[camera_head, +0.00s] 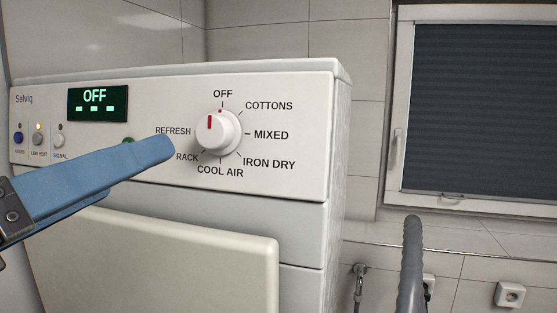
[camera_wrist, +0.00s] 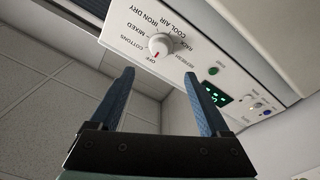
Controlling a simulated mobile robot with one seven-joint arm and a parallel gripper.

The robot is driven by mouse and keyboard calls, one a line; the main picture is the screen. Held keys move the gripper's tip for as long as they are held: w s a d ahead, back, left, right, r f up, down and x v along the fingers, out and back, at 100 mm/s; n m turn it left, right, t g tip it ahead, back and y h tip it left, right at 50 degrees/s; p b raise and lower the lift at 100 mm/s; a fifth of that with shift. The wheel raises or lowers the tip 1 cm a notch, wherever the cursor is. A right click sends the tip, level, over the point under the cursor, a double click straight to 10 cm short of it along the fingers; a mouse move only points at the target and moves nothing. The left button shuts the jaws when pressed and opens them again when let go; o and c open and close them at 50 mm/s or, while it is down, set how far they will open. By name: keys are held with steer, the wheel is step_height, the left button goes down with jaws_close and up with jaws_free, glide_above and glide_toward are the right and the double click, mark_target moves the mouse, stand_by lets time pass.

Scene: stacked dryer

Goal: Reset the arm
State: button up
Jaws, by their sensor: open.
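My gripper (camera_wrist: 156,102) shows in the wrist view with its two blue fingers apart and nothing between them. In the head view one blue finger of my gripper (camera_head: 160,152) reaches in from the left, in front of the dryer panel and left of the dial. The white dial (camera_head: 216,130) has a red mark at its top pointing near OFF. The dial also shows in the wrist view (camera_wrist: 162,46), beyond the fingertips. The display (camera_head: 97,103) reads OFF with green dashes. The finger covers part of the panel's lower left; I cannot tell whether it touches the panel.
The dryer (camera_head: 300,225) fills the left and middle of the head view, with its pale door (camera_head: 170,265) below the panel. Small buttons (camera_head: 38,138) sit at the panel's left. A window with a dark blind (camera_head: 480,110) and a grey hose (camera_head: 412,265) are at right.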

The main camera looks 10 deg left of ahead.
steer(key=w+d+r+m+t+b, duration=0.25)
steer(key=w+d+t, duration=0.25)
steer(key=w+d, duration=0.3)
steer(key=s+d+m+t+y+b, duration=0.1)
steer(key=s+d+m+t+b, duration=0.1)
steer(key=d, duration=0.6)
steer(key=shift+s+d+f+t, duration=0.15)
steer(key=shift+s+d+t, duration=0.2)
steer(key=shift+s+t, duration=0.4)
steer(key=shift+m, duration=0.25)
